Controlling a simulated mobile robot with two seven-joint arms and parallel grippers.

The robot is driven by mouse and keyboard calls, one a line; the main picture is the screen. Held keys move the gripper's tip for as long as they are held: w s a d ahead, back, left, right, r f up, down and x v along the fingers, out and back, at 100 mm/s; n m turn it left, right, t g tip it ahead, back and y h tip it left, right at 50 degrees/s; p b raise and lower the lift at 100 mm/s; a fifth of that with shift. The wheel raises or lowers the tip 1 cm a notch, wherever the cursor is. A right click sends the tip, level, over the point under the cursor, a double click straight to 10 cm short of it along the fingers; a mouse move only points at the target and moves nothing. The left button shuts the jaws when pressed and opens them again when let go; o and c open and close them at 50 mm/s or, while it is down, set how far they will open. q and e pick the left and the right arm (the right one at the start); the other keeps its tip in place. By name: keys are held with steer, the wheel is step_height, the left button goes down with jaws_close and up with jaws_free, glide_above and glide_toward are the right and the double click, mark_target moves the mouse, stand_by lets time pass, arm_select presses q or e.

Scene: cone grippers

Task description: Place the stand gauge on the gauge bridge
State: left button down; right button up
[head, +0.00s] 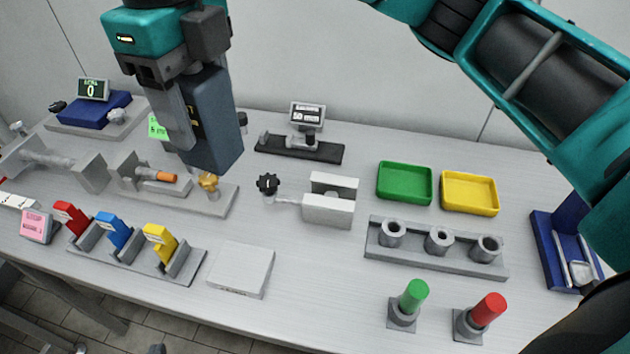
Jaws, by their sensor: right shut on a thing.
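One gripper is in view at the upper left. I take it as my right gripper (190,140), pointing down and shut on a dark blue-grey block (218,125) with a small yellow mark. The block is above the back left of the table. I cannot tell for certain whether it is the stand gauge. A display reading about 50 mm (306,116) stands on a black base (270,148) at the back middle. No part is clearly recognisable as the gauge bridge. A grey U-shaped block (328,211) with a black knob (267,184) is in front of the black base.
Green tray (404,198) and yellow tray (470,208) are at the right, behind a three-socket rack (438,262). Green peg (413,295) and red peg (488,308) stand in front. A rack (190,270) of coloured pieces and a white box (241,283) are front left.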

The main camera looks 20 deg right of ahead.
steer(key=w+d+r+n, duration=0.1)
steer(key=w+d, duration=0.1)
steer(key=d, duration=0.7)
steer(key=w+d+r+n, duration=0.1)
steer(key=d+r, duration=0.1)
steer(key=d, duration=0.6)
steer(key=shift+w+d+f+b, duration=0.15)
steer(key=shift+f+b, duration=0.2)
steer(key=shift+f, duration=4.7)
steer(key=shift+d+f+b, duration=0.1)
steer(key=shift+f+b, duration=0.25)
steer(key=shift+f, duration=4.65)
steer(key=shift+f, duration=0.1)
steer(key=o, duration=1.2)
